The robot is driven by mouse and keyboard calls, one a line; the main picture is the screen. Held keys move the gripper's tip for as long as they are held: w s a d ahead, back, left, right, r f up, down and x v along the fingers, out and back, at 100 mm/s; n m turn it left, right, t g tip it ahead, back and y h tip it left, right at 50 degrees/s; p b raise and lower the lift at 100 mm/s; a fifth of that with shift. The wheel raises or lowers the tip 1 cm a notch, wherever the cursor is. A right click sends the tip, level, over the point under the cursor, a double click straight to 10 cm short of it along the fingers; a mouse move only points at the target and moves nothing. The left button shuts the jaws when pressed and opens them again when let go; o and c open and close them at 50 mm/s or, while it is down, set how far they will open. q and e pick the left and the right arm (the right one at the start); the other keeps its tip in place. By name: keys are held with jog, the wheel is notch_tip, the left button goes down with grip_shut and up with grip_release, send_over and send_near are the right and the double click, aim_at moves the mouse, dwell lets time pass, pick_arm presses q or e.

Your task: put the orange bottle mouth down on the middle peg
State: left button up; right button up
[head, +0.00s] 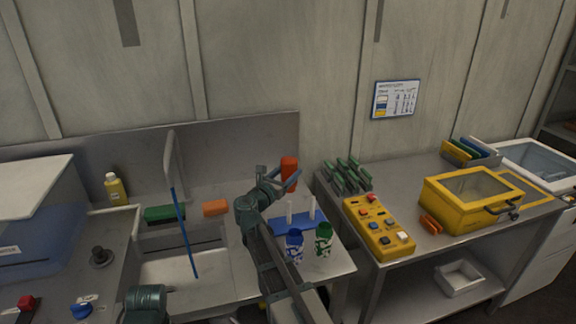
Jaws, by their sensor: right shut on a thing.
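My right gripper (280,179) is shut on the orange bottle (289,168) and holds it up, above and behind the blue peg stand. The bottle is about upright in the picture; which end its mouth is at I cannot tell. The blue peg stand (305,226) is on the counter, with two white pegs (289,213) (312,208) showing. The stand's left part is close to my right arm, and any further peg there is hidden. The bottle is apart from the pegs. My left gripper is not in view; only part of my left arm shows at the bottom.
A blue-patterned bottle (294,247) and a green-patterned bottle (324,240) stand in front of the peg stand. A sink with a blue-and-grey tap (171,160), a green sponge (165,213) and an orange block (215,208) are left. A yellow button box (380,228) stands right.

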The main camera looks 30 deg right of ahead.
aim_at(288, 209)
jog(key=shift+f+b, duration=0.25)
jog(key=shift+b, duration=0.05)
notch_tip(288, 209, down, 13)
jog(key=b, duration=1.3)
jog(key=shift+f, duration=0.2)
jog(key=shift+f+b, duration=0.65)
jog(key=shift+b, duration=0.15)
jog(key=o, duration=1.3)
jog(key=shift+r, duration=0.1)
jog(key=shift+a, duration=0.1)
jog(key=v, duration=1.3)
jog(key=shift+s+a, duration=0.2)
jog(key=shift+s, duration=0.05)
